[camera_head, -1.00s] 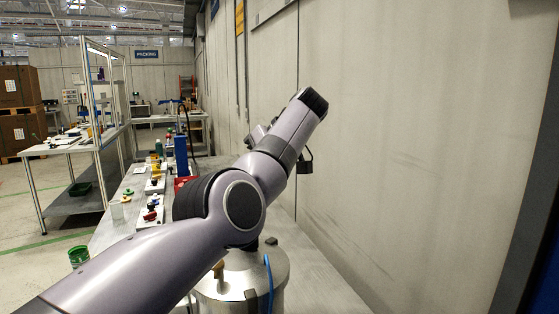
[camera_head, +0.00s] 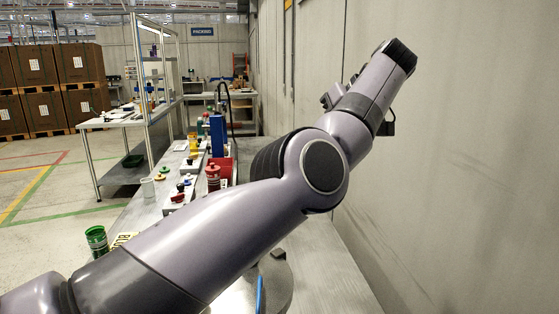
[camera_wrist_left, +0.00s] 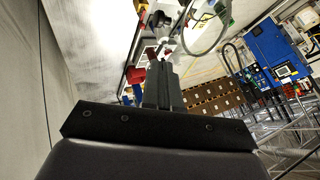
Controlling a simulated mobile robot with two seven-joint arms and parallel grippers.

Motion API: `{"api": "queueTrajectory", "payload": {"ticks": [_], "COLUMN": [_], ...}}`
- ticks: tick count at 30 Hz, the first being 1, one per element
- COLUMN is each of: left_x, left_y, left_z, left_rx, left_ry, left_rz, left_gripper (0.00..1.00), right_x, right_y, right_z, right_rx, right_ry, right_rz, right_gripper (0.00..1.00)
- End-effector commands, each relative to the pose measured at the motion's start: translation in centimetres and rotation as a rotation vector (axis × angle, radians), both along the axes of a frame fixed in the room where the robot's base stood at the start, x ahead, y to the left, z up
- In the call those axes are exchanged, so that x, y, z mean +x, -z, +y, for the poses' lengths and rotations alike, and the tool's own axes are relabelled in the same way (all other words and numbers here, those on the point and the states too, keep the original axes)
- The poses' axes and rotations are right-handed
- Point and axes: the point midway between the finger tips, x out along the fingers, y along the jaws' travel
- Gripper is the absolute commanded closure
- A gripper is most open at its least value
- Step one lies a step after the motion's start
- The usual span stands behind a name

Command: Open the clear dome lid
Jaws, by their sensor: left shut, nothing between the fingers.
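I cannot make out a clear dome lid in either view. My left arm crosses the head view from the lower left to the upper right and hides part of the bench; its gripper is not clearly visible there. In the left wrist view my left gripper (camera_wrist_left: 163,68) is shut, its dark fingers pressed together with nothing between them. Small red, white and black fittings lie beyond the fingertips in that view; I cannot tell how far away. My right gripper is in neither view.
A long grey bench (camera_head: 335,262) runs along the wall, with a steel drum (camera_head: 280,287) partly hidden under my arm. Beyond stand a red container (camera_head: 213,178), a blue column (camera_head: 218,135), a red-knobbed unit (camera_head: 180,192) and a green cup (camera_head: 97,240). Open floor lies left.

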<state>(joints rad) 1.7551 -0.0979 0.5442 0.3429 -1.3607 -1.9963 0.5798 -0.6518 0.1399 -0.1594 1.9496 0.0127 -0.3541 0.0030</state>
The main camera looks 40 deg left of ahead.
Motion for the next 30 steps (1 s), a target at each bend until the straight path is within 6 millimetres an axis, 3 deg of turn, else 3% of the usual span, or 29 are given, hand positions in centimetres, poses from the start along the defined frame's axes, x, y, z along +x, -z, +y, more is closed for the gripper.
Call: {"api": "queueTrajectory", "payload": {"ticks": [13,21,30], "left_x": [-0.8,-1.5,-3.5], "left_y": [3.2,7.1,6.3], "left_z": [2.5,5.6,7.2], "left_rx": [-0.001,-0.003,-0.001], "left_ry": [-0.010,-0.011,-0.009], "left_rz": [0.007,0.008,0.005], "left_gripper": [1.00,1.00,1.00], "right_x": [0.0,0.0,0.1], "right_y": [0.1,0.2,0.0], "right_z": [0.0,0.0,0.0], "right_rx": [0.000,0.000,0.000], "right_ry": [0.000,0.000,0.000], "right_rz": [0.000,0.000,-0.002], "right_gripper": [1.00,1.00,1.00]}}
